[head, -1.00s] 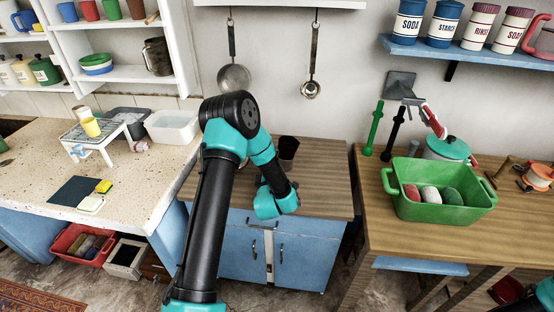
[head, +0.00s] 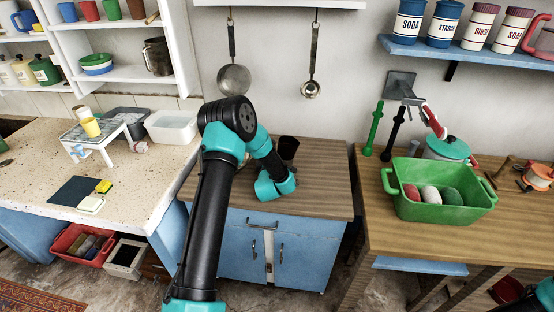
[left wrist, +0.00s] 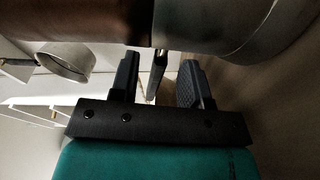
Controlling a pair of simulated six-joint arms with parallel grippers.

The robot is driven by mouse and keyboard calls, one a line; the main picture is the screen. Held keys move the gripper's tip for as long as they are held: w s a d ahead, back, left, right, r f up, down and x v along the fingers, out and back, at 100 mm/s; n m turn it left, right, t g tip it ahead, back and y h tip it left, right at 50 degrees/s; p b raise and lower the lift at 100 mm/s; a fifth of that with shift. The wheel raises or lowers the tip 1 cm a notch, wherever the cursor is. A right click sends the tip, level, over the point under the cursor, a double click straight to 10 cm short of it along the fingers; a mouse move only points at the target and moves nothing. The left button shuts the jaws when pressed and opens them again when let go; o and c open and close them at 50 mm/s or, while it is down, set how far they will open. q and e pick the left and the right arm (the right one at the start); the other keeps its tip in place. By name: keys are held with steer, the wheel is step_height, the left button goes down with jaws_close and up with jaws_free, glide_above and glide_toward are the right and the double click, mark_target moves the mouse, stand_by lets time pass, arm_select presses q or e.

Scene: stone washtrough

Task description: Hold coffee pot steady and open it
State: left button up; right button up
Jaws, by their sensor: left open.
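A dark cup-shaped thing (head: 288,147) stands on the wooden counter behind my left wrist; I cannot tell whether it is the coffee pot or part of it. In the left wrist view, a large rounded body, brown and grey metal (left wrist: 215,28), probably the coffee pot, fills the top, close to the fingertips. My left gripper (left wrist: 160,62) is open, with a thin dark upright piece, perhaps a handle, between its fingers; I cannot tell whether they touch it. In the head view the left fingers are hidden behind my wrist. The lid is not clearly visible. My right gripper is not in view.
The wooden counter (head: 325,185) has free room right of my left wrist. On the right table stand a green tub (head: 445,212) and a lidded pot (head: 447,148). A ladle (head: 311,80) and a pan (head: 233,78) hang on the wall above.

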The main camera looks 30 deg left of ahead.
arm_select(q)
steer(key=shift+x, duration=1.8)
steer(key=shift+c, duration=0.3)
jaws_close()
